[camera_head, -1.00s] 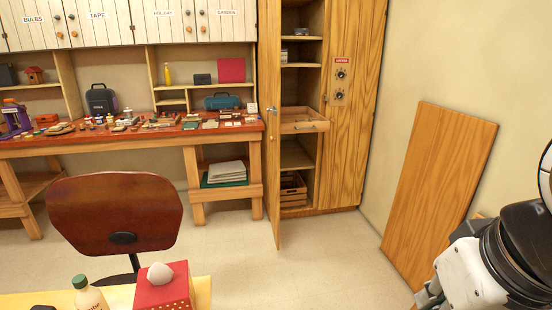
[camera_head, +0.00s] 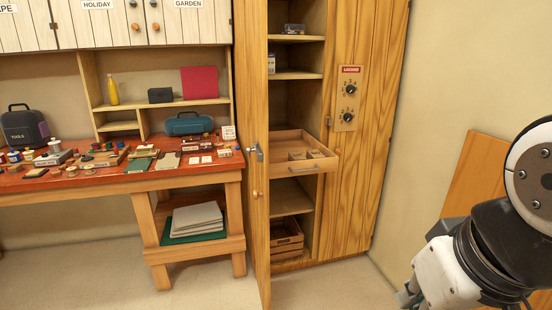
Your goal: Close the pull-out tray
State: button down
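The pull-out tray (camera_head: 326,163) is a light wooden drawer in the tall wooden cabinet (camera_head: 360,158). It sticks out past the shelf fronts, with a handle on its front and a few small box-like items inside. The cabinet door (camera_head: 255,200) stands open on the left, swung out toward me. My arm is at the lower right, well apart from the tray. My gripper (camera_head: 408,296) shows only in part at the bottom edge, and its fingers are too cut off to read.
A red-topped workbench (camera_head: 120,175) with many small items stands left of the cabinet door. A wooden crate (camera_head: 286,238) sits low in the cabinet. A wooden board (camera_head: 482,172) leans on the right wall. The floor (camera_head: 335,285) before the cabinet looks clear.

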aim_at(281, 143)
jog(key=i+u, duration=0.2)
jog(key=i, duration=0.25)
jog(key=i+l+u, duration=0.15)
jog(key=i, duration=0.3)
jog(key=i+l+u, duration=0.2)
jog(key=i, duration=0.25)
jog(key=u, duration=0.25)
jog(key=i, duration=0.5)
